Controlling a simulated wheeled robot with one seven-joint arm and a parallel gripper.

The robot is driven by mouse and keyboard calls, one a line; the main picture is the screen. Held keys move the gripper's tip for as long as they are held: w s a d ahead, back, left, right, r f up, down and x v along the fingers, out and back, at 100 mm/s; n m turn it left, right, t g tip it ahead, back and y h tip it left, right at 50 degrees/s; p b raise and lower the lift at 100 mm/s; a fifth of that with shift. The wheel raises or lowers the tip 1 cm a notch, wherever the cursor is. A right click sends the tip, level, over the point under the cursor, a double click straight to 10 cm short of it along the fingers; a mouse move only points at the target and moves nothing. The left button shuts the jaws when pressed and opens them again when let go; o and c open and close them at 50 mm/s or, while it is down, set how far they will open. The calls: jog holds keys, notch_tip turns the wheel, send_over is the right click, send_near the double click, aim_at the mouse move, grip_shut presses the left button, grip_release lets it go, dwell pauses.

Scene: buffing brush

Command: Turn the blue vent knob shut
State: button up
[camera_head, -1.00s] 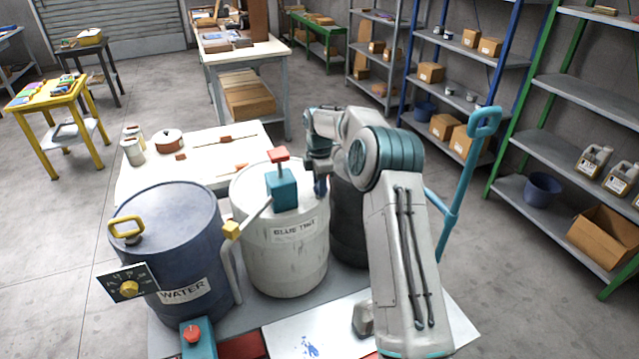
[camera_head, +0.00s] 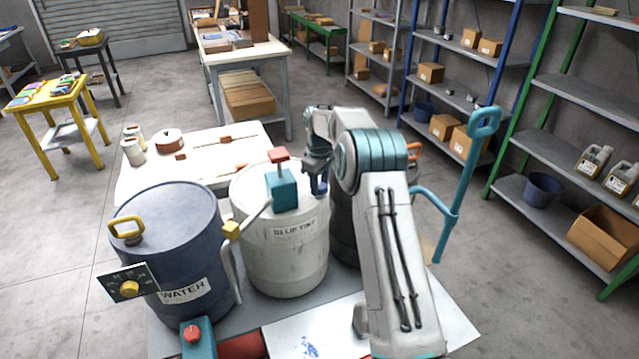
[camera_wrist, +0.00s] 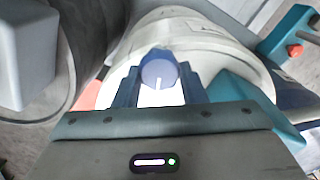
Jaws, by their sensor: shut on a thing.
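The blue vent knob (camera_wrist: 158,72) is round with a white line on its face, on top of the white drum labelled BLUE TINT (camera_head: 290,245). In the wrist view the knob sits between the two fingers of my gripper (camera_wrist: 160,88), which is shut on it. In the head view my gripper (camera_head: 318,185) is at the right edge of the drum's top and the knob (camera_head: 321,188) shows only as a small blue patch below my wrist.
A teal block with a red handle (camera_head: 281,188) stands on the drum lid close to my gripper. A blue WATER drum (camera_head: 170,225) is at left and a dark drum (camera_head: 345,225) at right. A teal-handled lever (camera_head: 462,185) rises beyond my arm.

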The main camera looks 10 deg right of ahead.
jog(key=shift+r+m, duration=0.1)
jog(key=shift+m, duration=1.6)
jog(key=shift+w+m, duration=0.1)
jog(key=shift+m, duration=0.2)
jog(key=o, duration=1)
notch_tip(320, 180, up, 14)
jog(key=shift+b, duration=0.3)
